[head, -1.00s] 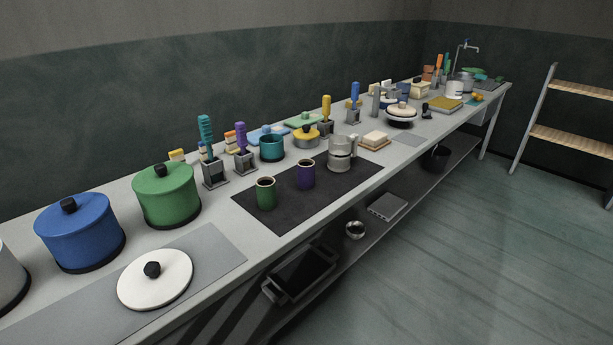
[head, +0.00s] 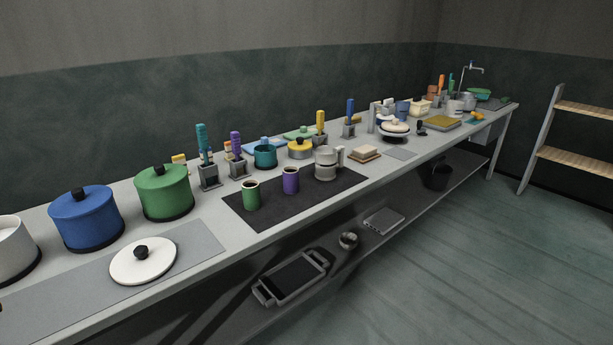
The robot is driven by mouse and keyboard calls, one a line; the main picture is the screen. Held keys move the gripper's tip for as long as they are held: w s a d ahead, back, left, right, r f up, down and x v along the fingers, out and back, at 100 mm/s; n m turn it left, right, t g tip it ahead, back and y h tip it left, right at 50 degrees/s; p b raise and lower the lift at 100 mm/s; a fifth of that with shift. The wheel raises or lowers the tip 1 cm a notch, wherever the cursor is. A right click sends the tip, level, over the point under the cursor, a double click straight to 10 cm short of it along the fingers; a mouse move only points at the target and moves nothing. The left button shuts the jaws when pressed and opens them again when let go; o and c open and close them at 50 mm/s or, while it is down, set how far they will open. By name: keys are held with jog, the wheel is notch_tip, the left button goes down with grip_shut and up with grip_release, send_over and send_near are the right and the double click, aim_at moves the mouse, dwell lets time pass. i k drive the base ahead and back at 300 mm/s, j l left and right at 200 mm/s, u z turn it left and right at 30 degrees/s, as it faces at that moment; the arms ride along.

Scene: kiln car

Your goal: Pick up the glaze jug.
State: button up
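A pale grey jug with a side handle (head: 326,164), which looks like the glaze jug, stands upright on a dark mat (head: 268,213) in the middle of the long bench. Its handle is on its right side. A purple mug (head: 291,181) and a green mug (head: 251,196) stand on the same mat to its left, apart from it. My gripper is not in view.
The long grey bench (head: 205,262) runs along the wall. Blue (head: 87,219) and green (head: 164,193) pots and a white lid (head: 143,261) are at the left. A tray (head: 292,279) lies on the lower shelf. The floor (head: 430,270) in front is clear; a ladder-like rack (head: 541,135) stands right.

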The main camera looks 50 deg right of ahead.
aim_at(326, 165)
jog(key=k+z, duration=0.15)
jog(key=z, duration=1.35)
jog(key=i+j+z, duration=0.25)
jog(key=j+z, duration=0.2)
jog(key=i+j+z, duration=0.1)
jog(key=j+z, duration=0.15)
jog(key=k+j, duration=0.1)
jog(key=k, duration=0.6)
jog(key=u, duration=1.55)
jog(key=i+l+u, duration=0.1)
jog(key=l, duration=0.4)
jog(key=i+l+u, duration=0.1)
jog(key=l, duration=0.4)
jog(key=i+l+u, duration=0.1)
jog(key=l, duration=0.4)
jog(key=i+l+u, duration=0.1)
jog(key=l, duration=0.4)
